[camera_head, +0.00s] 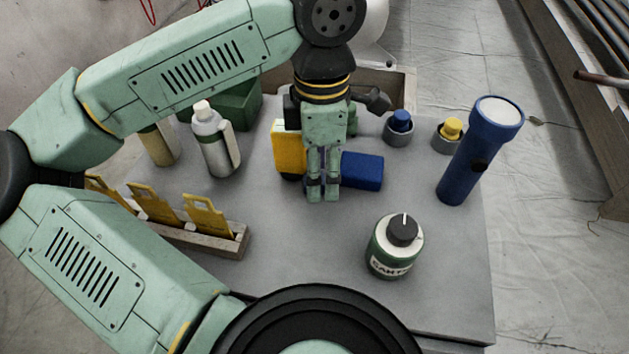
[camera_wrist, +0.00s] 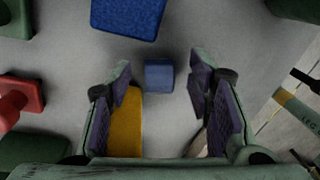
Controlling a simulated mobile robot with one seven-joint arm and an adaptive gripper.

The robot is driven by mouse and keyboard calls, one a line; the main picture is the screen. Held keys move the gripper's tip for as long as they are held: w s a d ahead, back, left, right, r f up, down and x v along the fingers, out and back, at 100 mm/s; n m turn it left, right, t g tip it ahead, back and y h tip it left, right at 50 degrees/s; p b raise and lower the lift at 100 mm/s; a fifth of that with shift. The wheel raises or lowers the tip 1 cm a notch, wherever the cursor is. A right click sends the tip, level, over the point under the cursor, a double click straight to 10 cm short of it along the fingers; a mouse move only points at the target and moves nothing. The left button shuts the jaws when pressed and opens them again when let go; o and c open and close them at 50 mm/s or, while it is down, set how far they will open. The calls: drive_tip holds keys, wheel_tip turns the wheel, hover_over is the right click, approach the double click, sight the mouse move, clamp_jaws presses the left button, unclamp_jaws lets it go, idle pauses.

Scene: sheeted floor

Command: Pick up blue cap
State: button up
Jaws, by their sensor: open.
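A small blue cap-like knob (camera_head: 401,121) sits in a grey round base at the back right of the table in the head view. My gripper (camera_head: 322,193) points down left of it, apart from it, over the middle of the table. In the wrist view my gripper (camera_wrist: 158,92) is open, with a small blue block-like piece (camera_wrist: 159,75) showing between and beyond the fingertips; I cannot tell whether this piece is a cap. The fingers do not visibly touch it. In the head view the fingers mostly hide it.
A blue box (camera_head: 362,170) lies right of my gripper, a yellow object (camera_head: 288,148) left of it. A yellow cap (camera_head: 451,128), blue flashlight (camera_head: 480,150) and labelled bottle (camera_head: 396,246) stand right. A wooden rack (camera_head: 205,242) stands left. The table's front middle has free room.

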drive_tip(key=shift+f, duration=0.2)
drive_tip(key=shift+c, duration=0.6)
clamp_jaws()
